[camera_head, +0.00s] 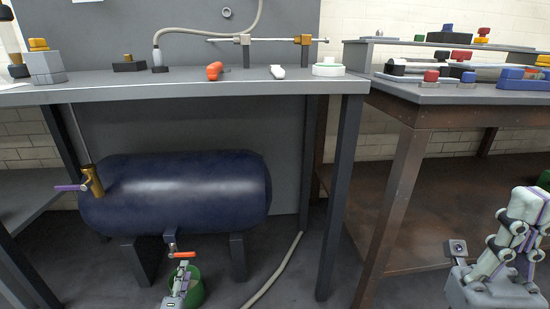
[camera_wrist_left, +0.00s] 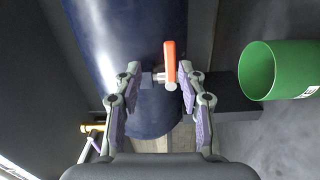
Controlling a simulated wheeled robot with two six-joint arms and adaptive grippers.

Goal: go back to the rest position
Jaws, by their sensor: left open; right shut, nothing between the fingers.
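My left gripper (camera_head: 183,272) is low in front of the dark blue tank (camera_head: 180,190), by the orange valve handle (camera_head: 182,255) under the tank. In the left wrist view this gripper (camera_wrist_left: 160,75) is open, and its purple-padded fingers stand on either side of the orange handle (camera_wrist_left: 169,62), with gaps visible to both. My right gripper (camera_head: 525,210) is at the lower right of the head view, in front of the brown table, shut and empty with its fingers pointing up.
A green bucket (camera_head: 196,291) stands on the floor below the valve, close to my left gripper; it also shows in the left wrist view (camera_wrist_left: 285,70). A grey bench (camera_head: 190,92) is above the tank. A brown table (camera_head: 460,118) stands at right. A hose (camera_head: 275,275) lies on the floor.

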